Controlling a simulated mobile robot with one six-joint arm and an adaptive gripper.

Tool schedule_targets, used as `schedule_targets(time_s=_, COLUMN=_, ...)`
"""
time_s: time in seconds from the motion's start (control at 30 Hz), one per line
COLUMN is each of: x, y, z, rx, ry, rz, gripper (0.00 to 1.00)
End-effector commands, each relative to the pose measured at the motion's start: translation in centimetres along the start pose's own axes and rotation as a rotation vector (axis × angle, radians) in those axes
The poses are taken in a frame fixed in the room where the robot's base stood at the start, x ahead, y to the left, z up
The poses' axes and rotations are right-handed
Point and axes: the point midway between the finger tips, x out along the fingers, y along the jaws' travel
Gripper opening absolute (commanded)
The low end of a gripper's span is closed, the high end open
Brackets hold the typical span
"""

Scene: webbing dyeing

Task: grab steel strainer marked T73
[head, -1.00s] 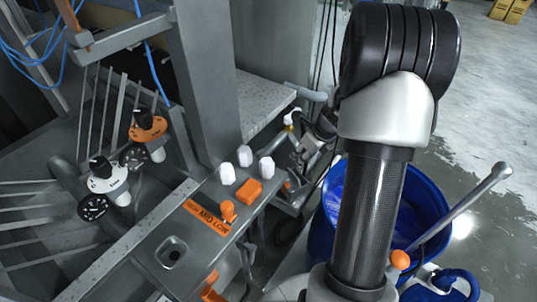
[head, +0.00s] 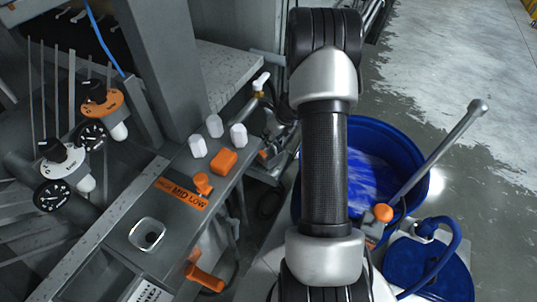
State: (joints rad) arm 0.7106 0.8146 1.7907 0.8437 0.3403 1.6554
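No steel strainer with a readable T73 mark shows in the head view. My gripper is out of the picture; only links of my arm show, crossing the middle of the view in front of the blue tub. A long grey metal rod with a rounded end (head: 447,142) slants across the blue tub's right side. I cannot tell what it belongs to.
The blue tub (head: 412,150) holds bluish liquid on the floor. A smaller blue lidded container (head: 428,268) stands at its lower right. A grey machine panel with an orange HIGH MID LOW label (head: 182,193) and gauges (head: 51,196) fills the left. Wet floor is open upper right.

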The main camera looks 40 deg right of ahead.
Motion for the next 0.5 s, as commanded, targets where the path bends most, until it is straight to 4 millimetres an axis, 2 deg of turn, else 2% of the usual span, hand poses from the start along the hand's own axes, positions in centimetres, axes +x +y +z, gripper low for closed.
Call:
schedule_targets(time_s=0.3, x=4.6, y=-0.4, z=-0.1, rx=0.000, ry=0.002, rz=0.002, gripper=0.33)
schedule_targets(time_s=0.5, x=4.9, y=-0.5, z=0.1, rx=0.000, ry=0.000, rz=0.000, gripper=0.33)
